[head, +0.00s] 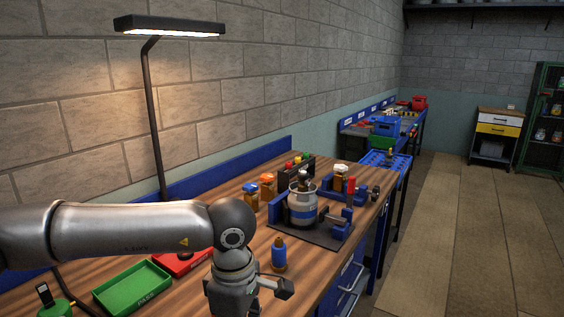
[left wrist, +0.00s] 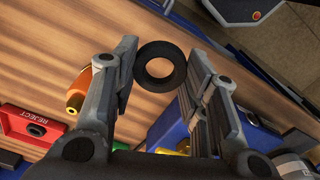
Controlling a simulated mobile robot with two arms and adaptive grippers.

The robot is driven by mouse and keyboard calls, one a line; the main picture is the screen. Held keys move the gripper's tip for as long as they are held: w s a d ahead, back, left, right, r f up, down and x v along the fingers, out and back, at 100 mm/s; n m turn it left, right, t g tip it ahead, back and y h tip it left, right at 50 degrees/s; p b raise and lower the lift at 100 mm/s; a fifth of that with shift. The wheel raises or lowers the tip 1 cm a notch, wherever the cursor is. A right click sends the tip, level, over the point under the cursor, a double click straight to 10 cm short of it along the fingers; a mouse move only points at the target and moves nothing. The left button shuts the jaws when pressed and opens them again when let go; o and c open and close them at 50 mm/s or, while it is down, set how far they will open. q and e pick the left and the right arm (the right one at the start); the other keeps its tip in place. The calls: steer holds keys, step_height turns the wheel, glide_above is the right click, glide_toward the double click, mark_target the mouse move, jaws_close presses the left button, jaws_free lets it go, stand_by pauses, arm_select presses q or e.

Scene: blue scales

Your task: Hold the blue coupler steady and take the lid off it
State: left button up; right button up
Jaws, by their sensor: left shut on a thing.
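A small blue piece with a narrower top and a brownish lower end (head: 278,253), which looks like the blue coupler, stands upright just beyond my left gripper (head: 262,298) in the head view. I cannot tell whether a lid is on it. In the left wrist view, the fingers of my left gripper (left wrist: 160,72) are shut on a black ring (left wrist: 140,80), seen end-on. I cannot tell whether this ring is part of the coupler or its lid. A blue shape (left wrist: 170,128) shows below the ring, partly behind the right finger. My right gripper is in neither view.
A green tray (head: 130,287) and a red tray (head: 180,262) lie left on the wooden bench. A grey canister (head: 302,208) stands on a dark mat behind the blue piece. A lamp post (head: 153,120) rises at the wall.

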arm_select(q)
steer(key=s+a+m, duration=0.1)
steer(key=a+m, duration=0.3)
steer(key=m, duration=0.1)
steer(key=s+a+f+m, duration=0.1)
steer(key=s+a+m, duration=0.1)
steer(key=a+m, duration=0.2)
steer(key=s+a+m, duration=0.1)
steer(key=a+m, duration=0.3)
steer(key=m, duration=0.1)
steer(key=shift+s+f+m, duration=0.35)
steer(key=shift+m, duration=0.05)
